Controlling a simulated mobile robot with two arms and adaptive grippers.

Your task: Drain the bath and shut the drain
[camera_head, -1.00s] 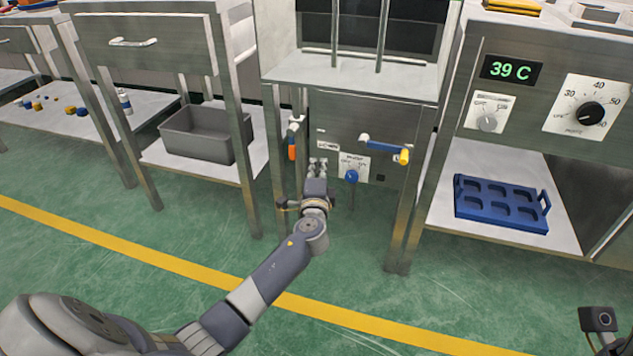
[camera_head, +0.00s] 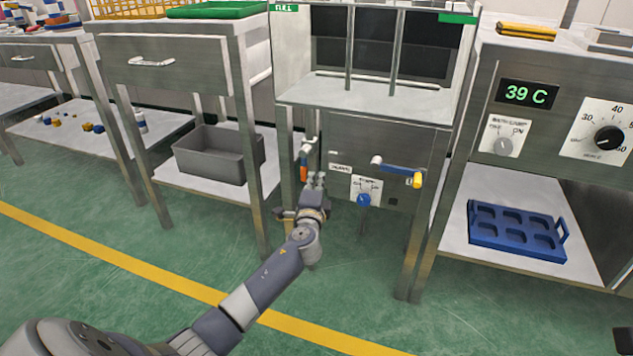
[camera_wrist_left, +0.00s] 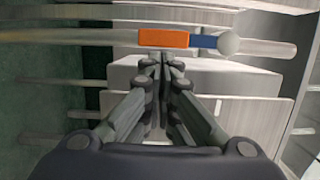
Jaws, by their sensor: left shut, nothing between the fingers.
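An orange handle (camera_head: 304,173) hangs down below a pale pipe fitting (camera_head: 308,147) at the left front of the middle steel cabinet (camera_head: 400,140). My left gripper (camera_head: 318,181) is shut and empty, just right of and slightly below the handle. In the left wrist view the orange handle (camera_wrist_left: 163,38), a blue section and a white ball lie across the picture just beyond the shut fingertips (camera_wrist_left: 160,62). I cannot tell whether the tips touch it. The bath's water is not visible.
A yellow-tipped blue lever (camera_head: 400,172) and a blue knob (camera_head: 363,199) are on the same cabinet front. The right-hand bench shows a 39 C display (camera_head: 527,94) and a black dial (camera_head: 608,138). A grey bin (camera_head: 212,155) and a blue tray (camera_head: 515,232) sit on low shelves. The green floor in front is clear.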

